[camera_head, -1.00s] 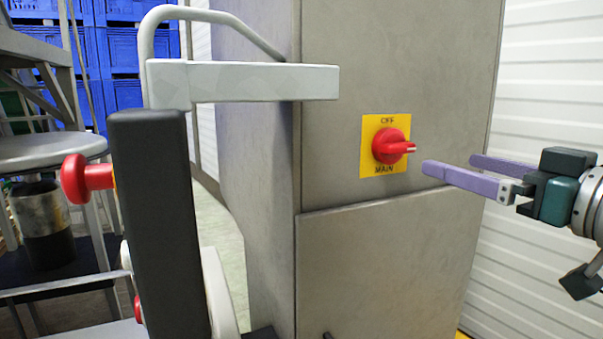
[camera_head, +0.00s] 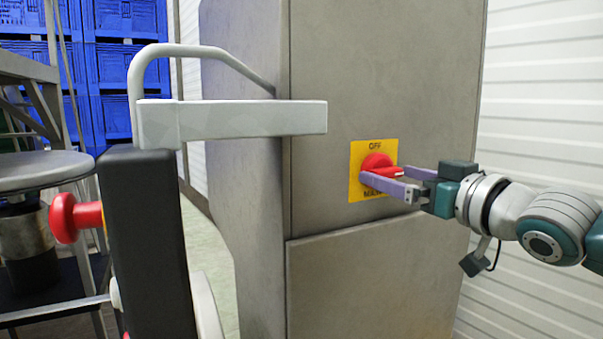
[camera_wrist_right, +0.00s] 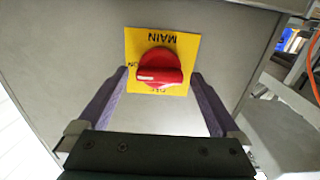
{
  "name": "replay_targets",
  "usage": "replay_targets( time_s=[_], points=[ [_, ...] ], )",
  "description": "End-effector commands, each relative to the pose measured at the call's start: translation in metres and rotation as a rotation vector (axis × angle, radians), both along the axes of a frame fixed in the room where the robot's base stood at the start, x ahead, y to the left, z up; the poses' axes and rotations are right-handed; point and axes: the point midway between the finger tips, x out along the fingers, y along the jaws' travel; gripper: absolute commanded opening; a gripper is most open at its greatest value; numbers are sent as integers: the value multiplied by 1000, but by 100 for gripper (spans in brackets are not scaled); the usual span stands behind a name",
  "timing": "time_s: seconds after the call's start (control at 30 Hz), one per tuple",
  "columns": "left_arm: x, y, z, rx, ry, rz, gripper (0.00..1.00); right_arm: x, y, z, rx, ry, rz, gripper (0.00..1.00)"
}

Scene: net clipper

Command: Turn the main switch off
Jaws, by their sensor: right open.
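The main switch (camera_head: 378,163) is a red rotary knob on a yellow plate (camera_head: 356,186), fixed to the grey cabinet's front. In the head view its white-marked handle points right, not up at the OFF label. In the right wrist view the knob (camera_wrist_right: 159,68) lies ahead, between the lines of the fingers. My right gripper (camera_head: 381,178) is open, with purple fingers at the knob and partly covering the MAIN label. I cannot tell whether the fingers touch the knob. My left gripper is not in view.
The grey cabinet (camera_head: 385,80) fills the middle. A pale bar handle (camera_head: 230,119) and a dark post (camera_head: 150,240) with a red button (camera_head: 64,217) stand at the left. A round stool (camera_head: 40,170) and blue crates (camera_head: 125,70) are behind. White ribbed wall (camera_head: 540,90) is at right.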

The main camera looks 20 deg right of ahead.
Motion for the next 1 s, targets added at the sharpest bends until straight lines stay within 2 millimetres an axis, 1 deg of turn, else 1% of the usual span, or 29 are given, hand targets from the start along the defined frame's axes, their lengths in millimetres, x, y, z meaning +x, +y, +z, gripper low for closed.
replay_targets(
  time_s=[0.13, 0.83, 1.0],
  points=[
    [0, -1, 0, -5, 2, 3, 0, 0, 0, 0, 0, 0, 0, 99],
    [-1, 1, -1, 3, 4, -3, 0, 0, 0, 0, 0, -1, 0, 20],
    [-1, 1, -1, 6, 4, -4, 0, 0, 0, 0, -7, -2, 0, 19]
  ],
)
